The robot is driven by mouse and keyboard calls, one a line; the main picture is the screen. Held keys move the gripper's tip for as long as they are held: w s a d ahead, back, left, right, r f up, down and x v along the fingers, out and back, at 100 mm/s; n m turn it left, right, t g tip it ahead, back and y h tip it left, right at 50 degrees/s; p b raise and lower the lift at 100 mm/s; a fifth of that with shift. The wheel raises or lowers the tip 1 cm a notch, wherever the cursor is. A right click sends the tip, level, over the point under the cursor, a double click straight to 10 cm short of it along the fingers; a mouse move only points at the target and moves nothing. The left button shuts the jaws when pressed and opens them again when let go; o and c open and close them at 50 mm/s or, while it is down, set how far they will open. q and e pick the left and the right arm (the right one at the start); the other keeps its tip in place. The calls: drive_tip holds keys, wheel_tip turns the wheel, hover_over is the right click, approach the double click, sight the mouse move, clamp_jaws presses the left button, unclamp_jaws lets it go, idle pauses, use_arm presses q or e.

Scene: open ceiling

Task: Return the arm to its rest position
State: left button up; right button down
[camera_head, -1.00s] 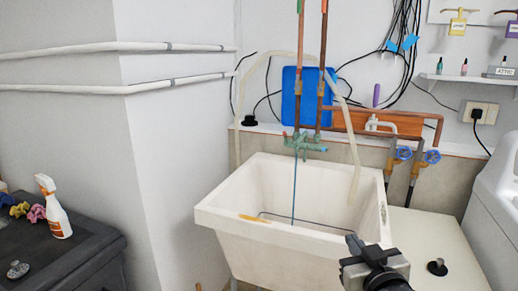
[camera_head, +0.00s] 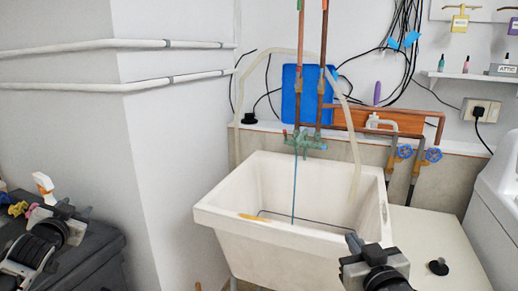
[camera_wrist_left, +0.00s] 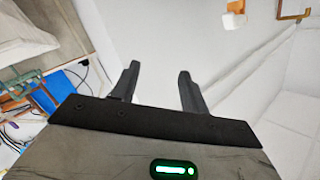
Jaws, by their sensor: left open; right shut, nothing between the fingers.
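My left gripper (camera_head: 66,212) is in the head view at the lower left, in front of the dark grey surface and partly covering the white spray bottle (camera_head: 44,186). In the left wrist view its two black fingers (camera_wrist_left: 159,72) stand apart with nothing between them. My right gripper (camera_head: 355,245) is at the bottom, right of centre, in front of the sink's right front corner. It is shut and empty; its fingertips are hard to make out.
The white sink (camera_head: 290,235) stands in the middle, with copper pipes and a green tap (camera_head: 305,142) above it. A pale counter (camera_head: 440,240) with a small black knob (camera_head: 438,267) is on the right. The dark grey surface (camera_head: 95,250) is at the left.

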use_arm(q)
drive_tip(key=w+a+r+y, duration=0.1)
drive_tip(key=a+r+y, duration=0.1)
drive_tip(key=a+r, duration=0.4)
drive_tip(key=s+d+f+m+g+h, duration=0.1)
drive_tip(key=s+d+f+h, duration=0.2)
drive_tip(key=s+d+f, duration=0.55)
drive_tip(key=s+d+f+m+g+h, duration=0.1)
drive_tip(key=s+d+f+h, duration=0.2)
drive_tip(key=d+f, duration=1.05)
drive_tip(key=s+d+f+n+g+h, duration=0.1)
drive_tip(key=s+d+f+g, duration=0.1)
drive_tip(key=s+d+f, duration=0.2)
drive_tip(key=s+d+f+n+g+h, duration=0.1)
drive_tip(key=s+d+f, duration=0.3)
drive_tip(key=s+d, duration=0.7)
drive_tip(key=s+h, duration=0.1)
drive_tip(key=s, duration=0.6)
drive_tip(key=shift+s+f+g, duration=0.35)
drive_tip(key=shift+f+g, duration=0.05)
use_arm(e)
drive_tip(key=s+a+f+g+y, duration=0.1)
drive_tip(key=s+a+f+g, duration=0.1)
drive_tip(key=s+f, duration=0.9)
drive_tip(key=s+a+f+g, duration=0.2)
drive_tip(key=s+f+g, duration=0.2)
drive_tip(key=s+f, duration=0.8)
drive_tip(key=shift+s+a+f+g+y, duration=0.2)
drive_tip(key=shift+a+f+g+y, duration=0.2)
drive_tip(key=shift+f, duration=0.1)
